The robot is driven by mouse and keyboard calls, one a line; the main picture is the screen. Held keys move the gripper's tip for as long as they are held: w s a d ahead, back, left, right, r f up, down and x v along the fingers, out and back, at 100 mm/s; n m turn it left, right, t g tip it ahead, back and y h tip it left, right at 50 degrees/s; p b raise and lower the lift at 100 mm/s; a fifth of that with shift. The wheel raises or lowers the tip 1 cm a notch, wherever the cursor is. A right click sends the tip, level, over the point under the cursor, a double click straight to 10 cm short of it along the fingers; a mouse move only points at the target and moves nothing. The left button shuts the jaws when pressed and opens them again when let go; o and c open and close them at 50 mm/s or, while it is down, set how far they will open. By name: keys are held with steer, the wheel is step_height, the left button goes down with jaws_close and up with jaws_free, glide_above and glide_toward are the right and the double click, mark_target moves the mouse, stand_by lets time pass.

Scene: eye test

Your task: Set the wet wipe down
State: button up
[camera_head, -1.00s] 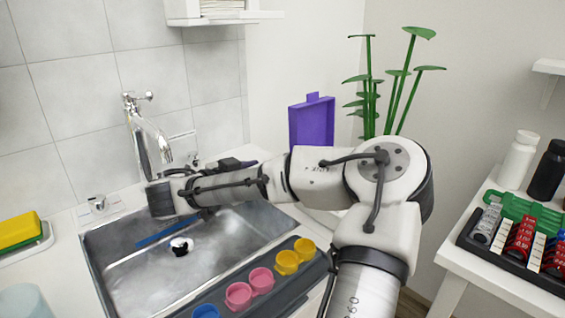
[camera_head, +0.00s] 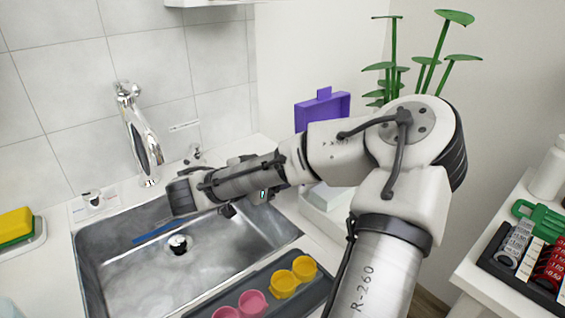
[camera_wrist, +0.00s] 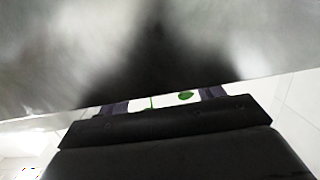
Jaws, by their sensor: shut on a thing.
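My gripper (camera_wrist: 163,103) shows in the wrist view as a dark body with two dark fingers apart. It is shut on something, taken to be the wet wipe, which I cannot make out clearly. Between the fingers I see a white patch with green leaf shapes; whether it is the held thing or background, I cannot tell. In the head view, the dark end of my arm is over the back right part of the metal sink (camera_head: 92,262), right of the tap (camera_head: 142,140). The fingertips are hidden there.
A blue strip (camera_head: 155,232) lies in the sink near the drain (camera_head: 178,243). A dark tray with yellow cups (camera_head: 284,284) and pink cups (camera_head: 252,302) stands at the front. A sponge (camera_head: 14,225) is at left, a purple box (camera_head: 322,110) behind my arm.

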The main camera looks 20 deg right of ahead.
steer(key=shift+s, duration=0.2)
steer(key=shift+f, duration=0.25)
steer(key=o, duration=0.9)
steer(key=shift+r, duration=0.1)
steer(key=shift+o, duration=0.2)
steer(key=shift+w+r, duration=0.1)
steer(key=shift+r, duration=0.1)
